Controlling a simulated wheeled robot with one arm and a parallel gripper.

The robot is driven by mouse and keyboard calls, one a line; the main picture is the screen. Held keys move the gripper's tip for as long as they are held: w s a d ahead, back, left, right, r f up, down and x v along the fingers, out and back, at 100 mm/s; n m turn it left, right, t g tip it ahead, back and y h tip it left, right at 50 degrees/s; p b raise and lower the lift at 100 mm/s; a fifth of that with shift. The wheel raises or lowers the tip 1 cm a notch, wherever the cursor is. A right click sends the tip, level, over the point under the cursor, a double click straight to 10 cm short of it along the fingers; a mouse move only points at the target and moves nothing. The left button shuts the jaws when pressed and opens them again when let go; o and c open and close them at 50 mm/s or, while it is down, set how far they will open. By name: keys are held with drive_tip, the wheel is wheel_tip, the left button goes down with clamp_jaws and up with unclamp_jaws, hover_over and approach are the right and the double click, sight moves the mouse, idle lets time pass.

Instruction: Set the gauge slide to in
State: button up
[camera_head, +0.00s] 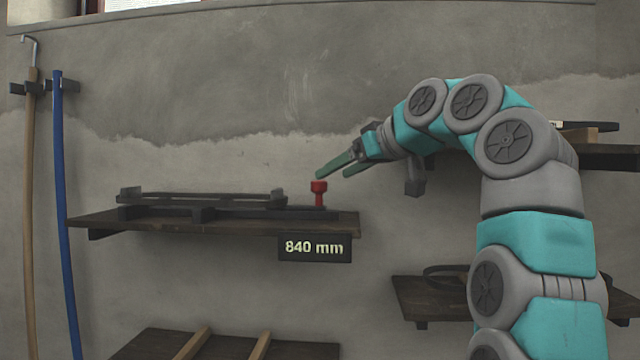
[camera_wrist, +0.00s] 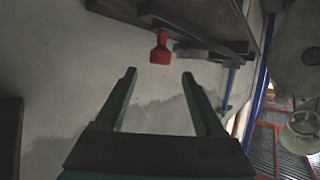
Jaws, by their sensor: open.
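The gauge slide is a dark rail assembly (camera_head: 200,211) on a wooden shelf (camera_head: 250,228) in the head view. A red knob (camera_head: 318,190) stands upright on a dark bar at its right end, and it also shows in the wrist view (camera_wrist: 160,47). My gripper (camera_head: 332,174) is open, just above and to the right of the knob. In the wrist view my open fingers (camera_wrist: 160,73) point toward the knob, which lies just beyond the fingertips and roughly centred between them. Nothing is held. I see no in or out marking.
A sign reading 840 mm (camera_head: 315,248) hangs at the shelf's front edge. A lower right shelf (camera_head: 430,300) carries a dark ring-like part, and another shelf (camera_head: 230,345) is at the bottom. Brown and blue poles (camera_head: 65,200) hang at the left. The wall stands close behind.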

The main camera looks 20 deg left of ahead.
sight(319, 183)
drive_tip(key=p+x, duration=0.1)
drive_tip(key=x, duration=0.6)
drive_tip(key=shift+f, duration=0.15)
clamp_jaws()
idle(0.3)
idle(0.9)
